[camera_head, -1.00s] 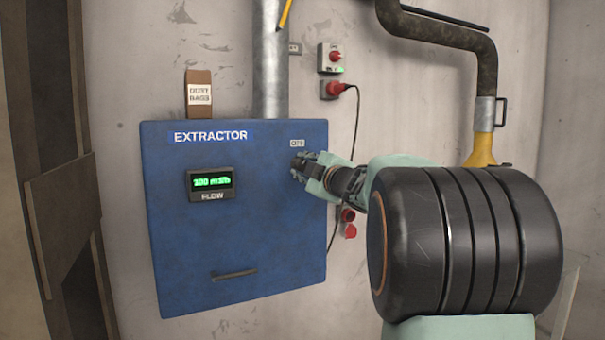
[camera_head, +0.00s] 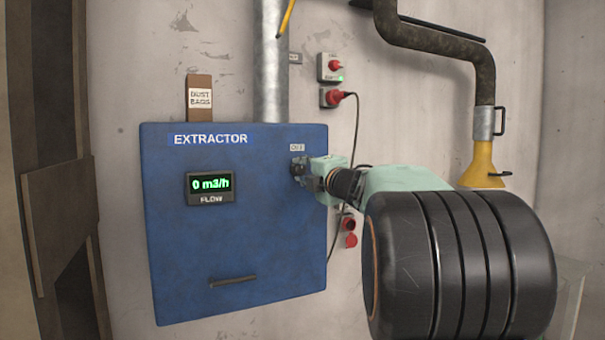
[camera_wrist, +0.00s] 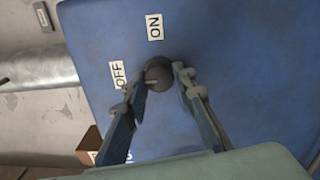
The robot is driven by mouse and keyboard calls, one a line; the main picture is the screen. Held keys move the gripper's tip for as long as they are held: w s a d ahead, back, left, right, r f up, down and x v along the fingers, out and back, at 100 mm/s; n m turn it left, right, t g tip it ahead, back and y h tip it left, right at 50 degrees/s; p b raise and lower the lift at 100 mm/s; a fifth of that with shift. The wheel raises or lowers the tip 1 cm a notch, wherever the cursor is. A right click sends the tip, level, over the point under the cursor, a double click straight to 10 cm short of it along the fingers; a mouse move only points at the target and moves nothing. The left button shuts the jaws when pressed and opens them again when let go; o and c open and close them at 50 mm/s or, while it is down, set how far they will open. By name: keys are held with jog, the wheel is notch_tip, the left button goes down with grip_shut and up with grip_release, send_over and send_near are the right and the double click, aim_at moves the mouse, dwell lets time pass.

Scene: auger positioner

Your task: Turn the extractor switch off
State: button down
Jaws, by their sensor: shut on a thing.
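The blue extractor cabinet (camera_head: 250,230) hangs on the wall, and its flow display (camera_head: 209,186) reads 0 m3/h. In the wrist view, the dark round switch knob (camera_wrist: 158,72) sits on the cabinet face between an ON label (camera_wrist: 154,27) and an OFF label (camera_wrist: 118,74). A small light bar on the knob lies on the side near OFF. My gripper (camera_wrist: 161,80) is shut on the knob, one finger on each side. In the head view, my gripper (camera_head: 300,170) is at the cabinet's upper right and hides the knob.
A metal duct (camera_head: 270,60) rises from the cabinet top.

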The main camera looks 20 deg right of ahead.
jog(key=shift+r, duration=0.15)
jog(key=c, duration=1.6)
grip_release()
jog(key=shift+s, duration=0.1)
jog(key=s, duration=1.1)
jog(key=shift+s+d+f, duration=0.2)
jog(key=shift+s+f, duration=0.1)
jog(key=shift+s, duration=0.1)
jog(key=shift+d, duration=0.1)
